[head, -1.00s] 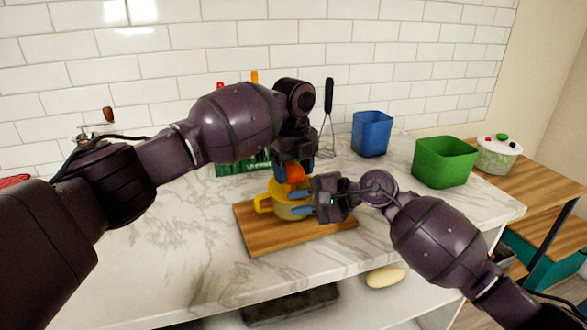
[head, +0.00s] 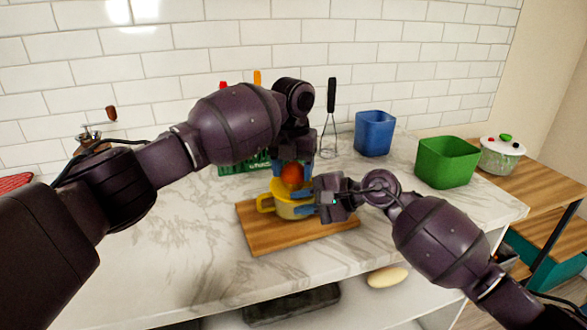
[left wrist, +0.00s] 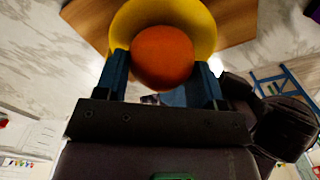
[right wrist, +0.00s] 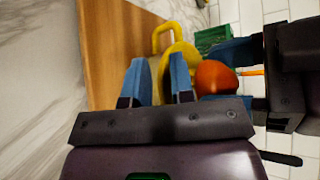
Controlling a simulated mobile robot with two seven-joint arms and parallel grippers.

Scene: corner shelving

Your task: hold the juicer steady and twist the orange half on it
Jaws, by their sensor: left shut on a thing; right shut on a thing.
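The yellow juicer (head: 281,209) stands on the wooden cutting board (head: 265,240), its handle pointing left in the head view. The orange half (head: 292,175) sits at the juicer's top; whether it touches the cone is hidden. My left gripper (left wrist: 161,65) comes from above and is shut on the orange half, one blue finger on each side. The juicer's yellow bowl (left wrist: 125,20) shows beyond the orange in the left wrist view. My right gripper (right wrist: 160,75) reaches in from the right, low beside the orange, and is shut on the juicer. Its exact contact is partly hidden.
A blue bin (head: 374,134) and a green bin (head: 447,163) stand to the right on the marble counter (head: 165,235). A whisk (head: 330,115) and a green box (head: 235,163) are behind the juicer. The counter's left front is clear.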

